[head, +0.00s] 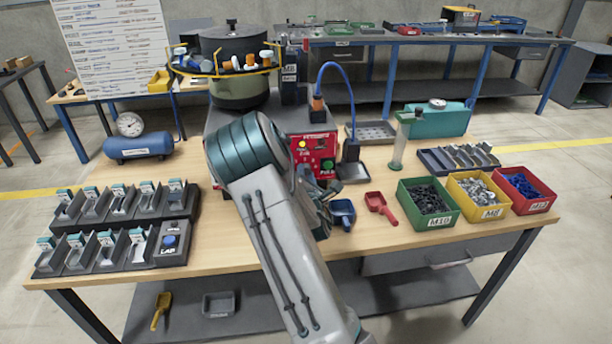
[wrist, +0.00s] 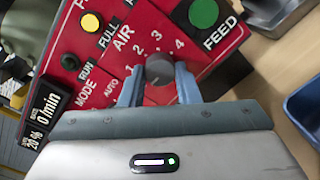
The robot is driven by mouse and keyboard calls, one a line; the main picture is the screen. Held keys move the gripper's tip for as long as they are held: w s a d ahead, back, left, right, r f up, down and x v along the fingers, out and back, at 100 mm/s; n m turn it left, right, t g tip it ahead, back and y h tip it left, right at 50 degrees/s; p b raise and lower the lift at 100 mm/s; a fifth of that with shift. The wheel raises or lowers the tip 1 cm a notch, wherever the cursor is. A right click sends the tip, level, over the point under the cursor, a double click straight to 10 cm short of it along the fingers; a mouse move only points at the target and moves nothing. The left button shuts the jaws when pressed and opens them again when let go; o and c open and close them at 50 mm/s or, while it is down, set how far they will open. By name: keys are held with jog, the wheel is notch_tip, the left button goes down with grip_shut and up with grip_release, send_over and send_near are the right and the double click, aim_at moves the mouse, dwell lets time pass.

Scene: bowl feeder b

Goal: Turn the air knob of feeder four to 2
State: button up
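The red control panel (head: 313,150) stands at the front of the bowl feeder (head: 240,65). In the wrist view the panel (wrist: 75,30) carries the word AIR and a dark grey round air knob (wrist: 159,69) with numbers around it; 2, 3 and 4 are readable. My gripper (wrist: 160,76) has one finger on each side of the knob, and both appear to touch it. I cannot make out which number the knob points to. In the head view my arm hides the knob and the fingertips.
On the panel are a green FEED button (wrist: 203,13), a yellow lamp (wrist: 91,23) and a small display (wrist: 45,108). A blue scoop (head: 342,212), a red scoop (head: 381,208) and a green bin (head: 427,204) stand to the right. Trays of parts (head: 115,240) lie left.

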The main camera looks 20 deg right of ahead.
jog(key=shift+f+m+b, duration=0.1)
jog(key=shift+m+b, duration=0.3)
jog(key=shift+b, duration=0.15)
jog(key=m+b, duration=0.2)
jog(key=b, duration=0.1)
jog(key=shift+f+m, duration=0.1)
jog(key=shift+m, duration=0.3)
jog(key=m+b, duration=0.5)
jog(key=b, duration=0.1)
jog(key=shift+d, duration=0.1)
jog(key=m+y+b, duration=0.1)
jog(key=m+b, duration=0.4)
jog(key=b, duration=0.1)
jog(key=shift+s+b, duration=0.1)
jog(key=shift+b, duration=0.25)
jog(key=m+b, duration=0.3)
jog(key=shift+r, duration=0.2)
jog(key=shift+m, duration=0.3)
jog(key=o, duration=1)
jog(key=shift+r, duration=0.1)
